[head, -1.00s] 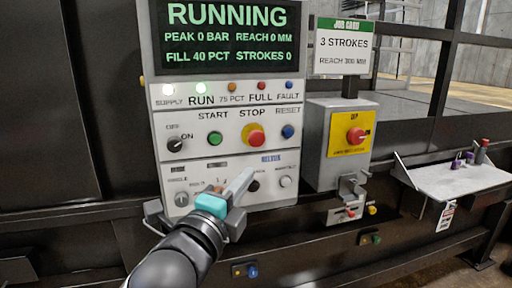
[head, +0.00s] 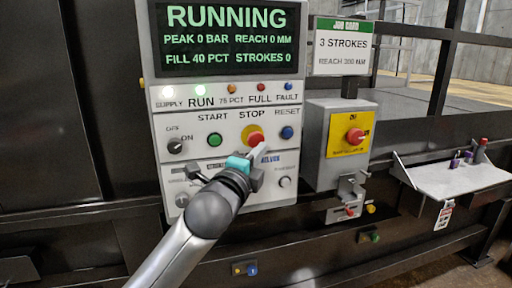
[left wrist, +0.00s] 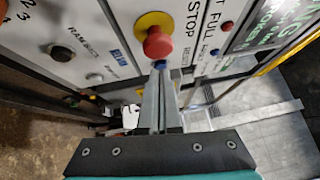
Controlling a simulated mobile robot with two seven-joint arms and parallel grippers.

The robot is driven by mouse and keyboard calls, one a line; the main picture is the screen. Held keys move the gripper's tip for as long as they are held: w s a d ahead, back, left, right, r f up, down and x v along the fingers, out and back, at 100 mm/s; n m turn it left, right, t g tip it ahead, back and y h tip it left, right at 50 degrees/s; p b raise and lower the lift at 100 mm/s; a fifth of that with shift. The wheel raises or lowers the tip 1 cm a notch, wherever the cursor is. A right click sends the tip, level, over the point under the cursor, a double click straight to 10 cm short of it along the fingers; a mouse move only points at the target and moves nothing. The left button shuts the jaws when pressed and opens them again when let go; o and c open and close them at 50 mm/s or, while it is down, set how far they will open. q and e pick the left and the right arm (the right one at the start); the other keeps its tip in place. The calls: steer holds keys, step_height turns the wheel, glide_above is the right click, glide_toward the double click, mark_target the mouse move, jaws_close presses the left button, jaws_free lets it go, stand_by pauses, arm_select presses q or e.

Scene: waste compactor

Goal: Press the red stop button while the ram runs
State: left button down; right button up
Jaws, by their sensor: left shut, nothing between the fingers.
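The red stop button (head: 254,138) on a yellow ring sits under the word STOP on the grey control panel (head: 165,133). The red button also shows in the left wrist view (left wrist: 157,43), just beyond my fingertips. My left gripper (head: 260,153) is shut and empty, with its fingertips just below the stop button. In the left wrist view the shut fingers (left wrist: 160,72) point at the lower edge of the button; I cannot tell whether they touch it. The display (head: 227,38) reads RUNNING, reach 0 mm, strokes 0. My right gripper is not in view.
A green start button (head: 215,140) and a blue reset button (head: 287,132) flank the stop button. A separate red button on a yellow plate (head: 355,135) is on the box to the right. A grey shelf (head: 455,181) juts out farther right.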

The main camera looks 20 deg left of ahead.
mark_target(255, 143)
arm_select(q)
steer(key=shift+w+a+r, duration=0.1)
steer(key=shift+w+a, duration=0.5)
steer(key=shift+w, duration=0.1)
steer(key=shift+w+a+r+p, duration=0.1)
steer(key=shift+w+a+p, duration=0.5)
steer(key=shift+w+p, duration=0.1)
